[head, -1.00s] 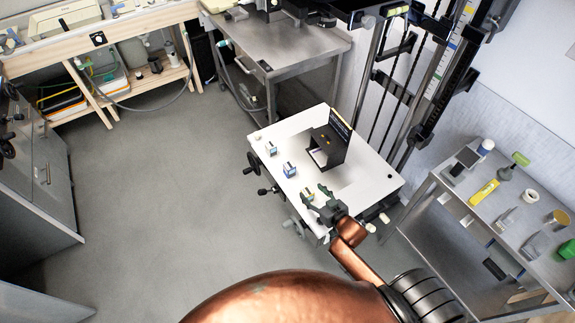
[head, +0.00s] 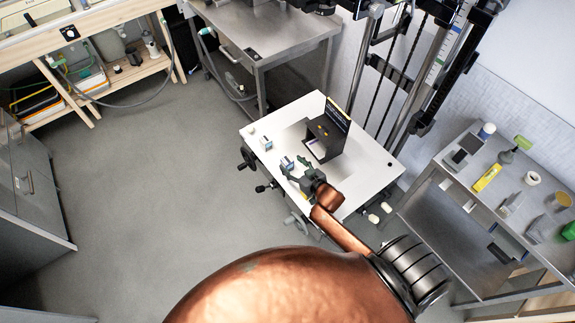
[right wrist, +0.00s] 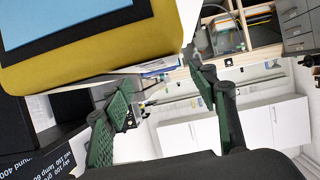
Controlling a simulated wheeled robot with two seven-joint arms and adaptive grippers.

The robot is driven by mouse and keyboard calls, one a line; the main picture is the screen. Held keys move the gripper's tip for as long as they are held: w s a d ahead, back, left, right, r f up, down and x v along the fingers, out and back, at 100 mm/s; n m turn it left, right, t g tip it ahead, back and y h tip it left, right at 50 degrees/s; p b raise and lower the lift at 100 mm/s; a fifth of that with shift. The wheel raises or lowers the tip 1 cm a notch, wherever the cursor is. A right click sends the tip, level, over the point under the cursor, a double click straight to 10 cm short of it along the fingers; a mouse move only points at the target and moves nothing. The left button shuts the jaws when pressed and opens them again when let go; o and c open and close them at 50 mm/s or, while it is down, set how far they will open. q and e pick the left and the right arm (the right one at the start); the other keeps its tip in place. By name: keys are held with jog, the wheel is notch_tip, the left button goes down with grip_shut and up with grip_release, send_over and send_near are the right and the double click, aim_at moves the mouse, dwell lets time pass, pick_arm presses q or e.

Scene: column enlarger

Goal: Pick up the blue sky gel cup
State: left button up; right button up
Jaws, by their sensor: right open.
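Small cups stand in a row on the white enlarger table (head: 366,172). One pale cup with a bluish face (head: 266,144) is near the left edge. A second cup with a blue face (head: 287,162) is at my right gripper's fingertips. I cannot tell which is the sky gel cup. My right gripper (head: 296,168) is open over the table, its green fingers spread. In the right wrist view, a mustard-yellow block with a blue top (right wrist: 100,45) fills the upper left, close to the camera. A small white-and-blue thing (right wrist: 160,69) shows beyond, partly hidden. My left gripper is out of view.
A black stand with a dark lettered panel (head: 327,132) is on the table, right of the cups. Enlarger columns (head: 400,85) rise behind. A metal side table (head: 497,215) with bottles and tools is at right. Floor to the left is clear.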

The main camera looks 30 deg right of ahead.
aim_at(287, 162)
jog(key=shift+x, duration=1)
jog(key=shift+f, duration=0.1)
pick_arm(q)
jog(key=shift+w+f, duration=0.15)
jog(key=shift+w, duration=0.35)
pick_arm(e)
jog(key=c, duration=1.4)
